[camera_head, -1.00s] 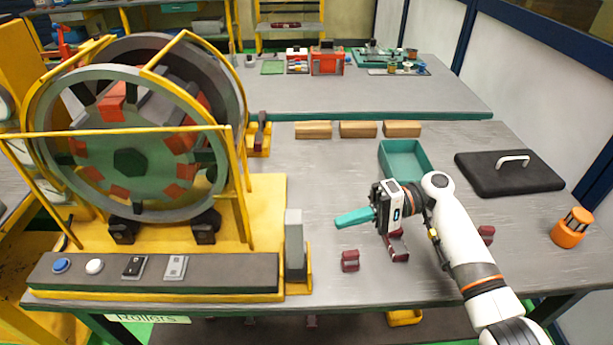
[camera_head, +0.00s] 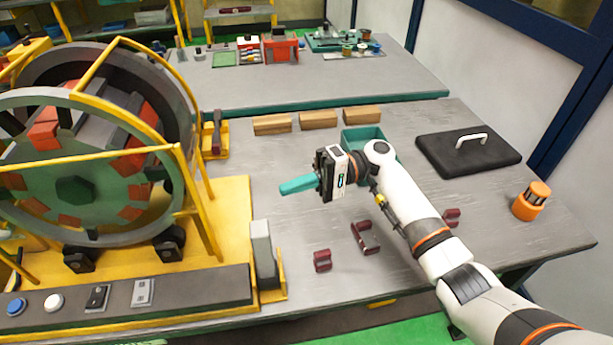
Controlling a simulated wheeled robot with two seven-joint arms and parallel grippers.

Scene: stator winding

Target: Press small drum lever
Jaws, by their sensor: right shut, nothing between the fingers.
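The drum stand with a large green-faced drum (camera_head: 75,188) and red blocks around its face stands at the left. Two lever-like parts show on its right side: a grey upright block (camera_head: 262,243) in a yellow bracket at the front corner, and a dark red one (camera_head: 216,132) in a yellow holder farther back. I cannot tell which is the small drum lever. My right gripper (camera_head: 298,184), with teal fingers, is shut and empty. It points left above the table, between these two parts and apart from both. My left gripper is not in view.
A control strip (camera_head: 200,290) with buttons and switches runs along the stand's front. Dark red pieces (camera_head: 322,260) lie on the grey table. Wooden blocks (camera_head: 318,118), a teal bin (camera_head: 362,134), a black lidded panel (camera_head: 468,152) and an orange object (camera_head: 531,201) stand farther back and right.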

